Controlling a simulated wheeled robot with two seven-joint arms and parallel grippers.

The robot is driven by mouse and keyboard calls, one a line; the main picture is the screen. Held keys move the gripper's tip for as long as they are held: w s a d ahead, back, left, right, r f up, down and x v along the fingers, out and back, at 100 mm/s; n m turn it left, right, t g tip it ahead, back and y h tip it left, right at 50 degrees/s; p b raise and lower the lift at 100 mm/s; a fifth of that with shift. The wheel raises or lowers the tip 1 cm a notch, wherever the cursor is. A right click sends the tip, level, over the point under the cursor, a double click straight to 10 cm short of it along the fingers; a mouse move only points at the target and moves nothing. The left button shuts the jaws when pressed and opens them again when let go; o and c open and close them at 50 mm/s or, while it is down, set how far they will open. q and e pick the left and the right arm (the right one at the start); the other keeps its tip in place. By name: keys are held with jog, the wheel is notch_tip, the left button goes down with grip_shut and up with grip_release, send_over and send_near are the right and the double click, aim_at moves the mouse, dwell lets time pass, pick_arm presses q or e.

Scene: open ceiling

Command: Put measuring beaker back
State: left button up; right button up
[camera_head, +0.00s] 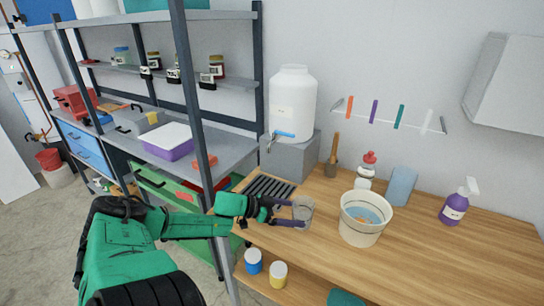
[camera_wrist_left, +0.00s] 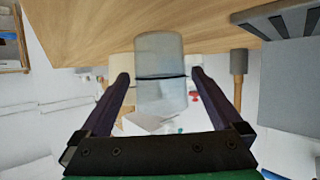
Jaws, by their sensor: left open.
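The measuring beaker (camera_head: 305,207) is a clear, greyish cup near the front of the wooden counter, left of the white bucket. My left gripper (camera_head: 298,212) reaches it from the left with its dark fingers open. In the left wrist view the beaker (camera_wrist_left: 160,62) shows between the two spread fingers, with a dark line around it. A gap shows on each side there, so the gripper does not grip it. My right gripper is not in view.
A white bucket (camera_head: 362,232) stands right of the beaker, and a black drain grate (camera_head: 268,188) lies behind left. A white water container (camera_head: 292,104) stands on a grey block. A rail with coloured hooks (camera_head: 388,113) is on the wall. The counter's right front is clear.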

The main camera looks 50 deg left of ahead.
pick_arm(q)
jog(key=p+v, duration=0.4)
jog(key=v, duration=0.3)
jog(key=shift+s+a+r+p, duration=0.1)
jog(key=shift+s+r+p, duration=0.05)
jog(key=shift+r+p, duration=0.2)
jog(key=shift+s+a, duration=0.25)
jog(key=shift+s, duration=0.2)
jog(key=shift+w+f, duration=0.1)
